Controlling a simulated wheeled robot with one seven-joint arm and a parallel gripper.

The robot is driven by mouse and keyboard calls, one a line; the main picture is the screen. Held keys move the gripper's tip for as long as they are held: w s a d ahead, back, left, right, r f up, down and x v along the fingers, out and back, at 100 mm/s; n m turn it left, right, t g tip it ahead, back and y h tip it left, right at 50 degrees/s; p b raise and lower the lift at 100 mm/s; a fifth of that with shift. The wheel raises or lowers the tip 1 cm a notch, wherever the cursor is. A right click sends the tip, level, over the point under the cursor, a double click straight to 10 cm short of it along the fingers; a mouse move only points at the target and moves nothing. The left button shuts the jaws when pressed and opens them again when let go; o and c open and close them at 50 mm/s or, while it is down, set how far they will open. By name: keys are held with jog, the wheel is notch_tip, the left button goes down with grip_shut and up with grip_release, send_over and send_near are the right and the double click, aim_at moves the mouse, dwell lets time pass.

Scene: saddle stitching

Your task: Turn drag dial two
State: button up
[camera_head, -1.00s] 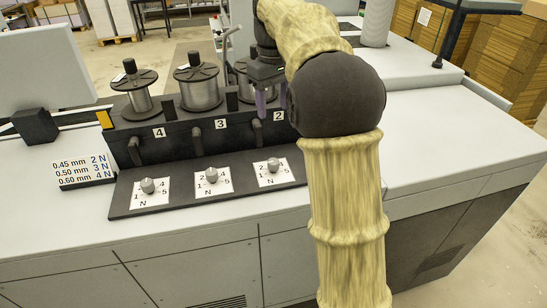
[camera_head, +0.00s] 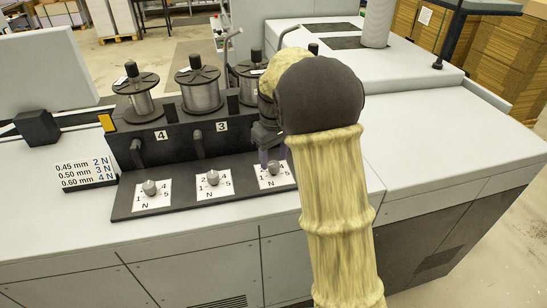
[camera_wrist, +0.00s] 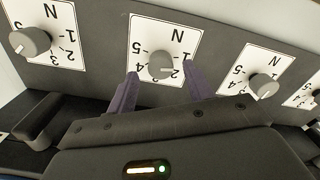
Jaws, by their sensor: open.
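Drag dial two is a grey knob (camera_head: 274,168) on a white numbered plate, the third from the left on the sloping dark panel; in the wrist view it is the knob (camera_wrist: 160,65) at upper middle. In the wrist view my gripper (camera_wrist: 161,74) is open, with one fingertip on each side of the knob and visible gaps. Whether the fingers reach knob depth is unclear.
Neighbouring dials (camera_head: 213,177) and (camera_head: 149,187) lie to the left on the panel (camera_head: 183,196). Thread spools (camera_head: 200,88) and black guide pegs (camera_head: 198,143) stand behind. A tension chart (camera_head: 85,171) lies left.

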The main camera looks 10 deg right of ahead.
jog(key=shift+s+f, duration=0.1)
jog(key=shift+f, duration=0.7)
jog(key=c, duration=1)
